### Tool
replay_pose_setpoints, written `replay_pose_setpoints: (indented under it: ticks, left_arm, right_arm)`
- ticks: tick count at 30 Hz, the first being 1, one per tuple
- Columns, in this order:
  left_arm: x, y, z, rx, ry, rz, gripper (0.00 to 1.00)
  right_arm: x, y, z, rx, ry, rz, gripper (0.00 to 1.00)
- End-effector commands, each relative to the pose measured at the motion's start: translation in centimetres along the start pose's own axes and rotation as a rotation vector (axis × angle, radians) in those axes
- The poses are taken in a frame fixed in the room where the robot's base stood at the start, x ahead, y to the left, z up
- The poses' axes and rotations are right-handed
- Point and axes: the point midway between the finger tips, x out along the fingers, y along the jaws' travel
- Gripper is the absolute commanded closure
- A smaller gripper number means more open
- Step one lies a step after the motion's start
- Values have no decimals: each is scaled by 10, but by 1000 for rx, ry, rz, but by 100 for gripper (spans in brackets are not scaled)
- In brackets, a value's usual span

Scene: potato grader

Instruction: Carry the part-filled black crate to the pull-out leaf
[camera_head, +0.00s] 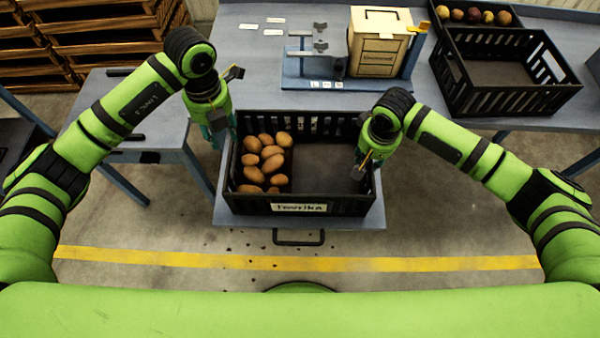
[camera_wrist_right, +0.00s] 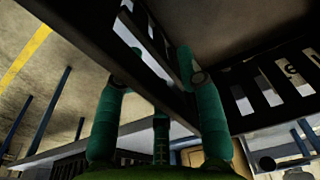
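The black crate (camera_head: 300,207) sits over the pull-out leaf (camera_head: 222,212) at the bench front, looking level; I cannot tell its exact contact. Brown potatoes (camera_head: 264,152) fill its left part; its right part is bare. My left gripper (camera_head: 218,136) is at the crate's left wall, teal fingers spread, with no clear hold on the wall. My right gripper (camera_head: 364,163) is at the right wall. In the right wrist view its fingers (camera_wrist_right: 160,65) stand apart on either side of the crate's slotted wall (camera_wrist_right: 125,85); contact is hard to tell.
A second black crate (camera_head: 508,101) with a few round items behind it stands at the back right. A wooden box (camera_head: 379,42) on a blue-framed stand is at the back middle. A small side table (camera_head: 135,103) is at left. A yellow line (camera_head: 300,263) crosses the floor.

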Motion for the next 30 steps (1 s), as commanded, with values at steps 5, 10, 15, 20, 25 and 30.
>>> replay_pose_setpoints:
  ticks: [5,10,15,20,25,30]
  left_arm:
    - [0,0,0,0,0,0,62]
    - [0,0,0,0,0,0,62]
    - [0,0,0,0,0,0,62]
    - [0,0,0,0,0,0,62]
    - [0,0,0,0,0,0,62]
    - [0,0,0,0,0,0,62]
  right_arm:
    - [-36,0,-2,-1,7,-1,62]
    - [-73,0,-1,-1,6,-1,62]
    - [-98,1,-1,0,3,0,62]
    - [-108,1,0,0,2,1,62]
    - [-110,1,0,1,2,1,62]
    - [-109,1,0,1,2,1,62]
